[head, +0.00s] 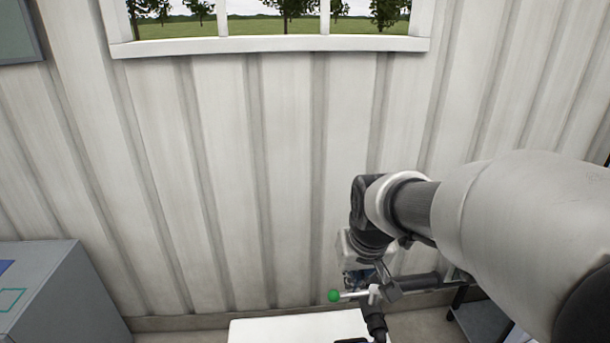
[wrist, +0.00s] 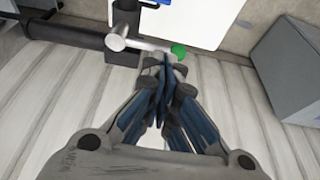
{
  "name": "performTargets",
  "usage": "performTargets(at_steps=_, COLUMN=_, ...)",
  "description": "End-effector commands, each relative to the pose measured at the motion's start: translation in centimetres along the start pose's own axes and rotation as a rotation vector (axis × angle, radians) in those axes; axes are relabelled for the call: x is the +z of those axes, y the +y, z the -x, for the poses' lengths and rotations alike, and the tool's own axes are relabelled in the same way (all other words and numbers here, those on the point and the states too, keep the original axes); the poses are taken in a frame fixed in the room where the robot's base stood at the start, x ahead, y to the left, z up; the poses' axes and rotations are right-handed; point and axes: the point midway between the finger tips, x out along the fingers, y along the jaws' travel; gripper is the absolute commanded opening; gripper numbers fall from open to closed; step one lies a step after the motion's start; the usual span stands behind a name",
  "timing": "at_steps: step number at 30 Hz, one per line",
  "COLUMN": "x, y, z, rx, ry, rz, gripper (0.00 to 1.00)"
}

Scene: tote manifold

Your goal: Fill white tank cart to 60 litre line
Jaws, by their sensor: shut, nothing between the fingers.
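A silver valve lever with a green ball knob (head: 334,296) sticks out to the left from a dark pipe (head: 420,286) in the head view. The knob (wrist: 179,51) and the lever (wrist: 138,44) also show in the wrist view. My gripper (wrist: 164,66) is shut and empty, with its fingertips close beside the lever near the knob; I cannot tell whether they touch. In the head view my gripper (head: 366,279) is partly hidden by my wrist. A white top (head: 295,329), probably the tank cart, shows below the lever. No litre line or liquid level is visible.
A corrugated white wall (head: 230,180) with a window (head: 270,42) stands behind. A grey cabinet (head: 60,290) is at the lower left. A dark stand (head: 482,322) is at the lower right. The floor between cabinet and white top is clear.

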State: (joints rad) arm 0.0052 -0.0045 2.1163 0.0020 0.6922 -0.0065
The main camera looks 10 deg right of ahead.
Motion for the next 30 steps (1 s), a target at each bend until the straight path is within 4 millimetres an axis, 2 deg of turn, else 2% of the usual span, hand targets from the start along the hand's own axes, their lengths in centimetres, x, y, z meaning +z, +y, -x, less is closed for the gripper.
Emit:
performTargets(at_steps=1, x=-2.0, y=0.0, z=1.0, rx=0.0, ry=-0.014, rz=0.0, gripper=0.0)
performTargets(at_steps=3, x=-3.8, y=0.0, z=0.8, rx=0.0, ry=-0.019, rz=0.0, gripper=0.0)
performTargets(at_steps=9, x=-6.5, y=0.1, z=-0.2, rx=0.0, ry=-0.027, rz=0.0, gripper=0.0)
performTargets(at_steps=14, x=-6.9, y=0.1, z=-1.4, rx=0.0, ry=-0.029, rz=0.0, gripper=0.0)
performTargets(at_steps=17, x=-6.8, y=0.1, z=-2.8, rx=0.0, ry=-0.031, rz=0.0, gripper=0.0)
performTargets(at_steps=28, x=-6.5, y=0.1, z=-10.6, rx=-0.001, ry=-0.032, rz=0.0, gripper=0.0)
performTargets(at_steps=29, x=-6.5, y=0.1, z=-11.1, rx=-0.001, ry=-0.03, rz=0.0, gripper=0.0)
performTargets(at_steps=30, x=-6.0, y=0.1, z=-10.4, rx=-0.001, ry=-0.027, rz=0.0, gripper=0.0)
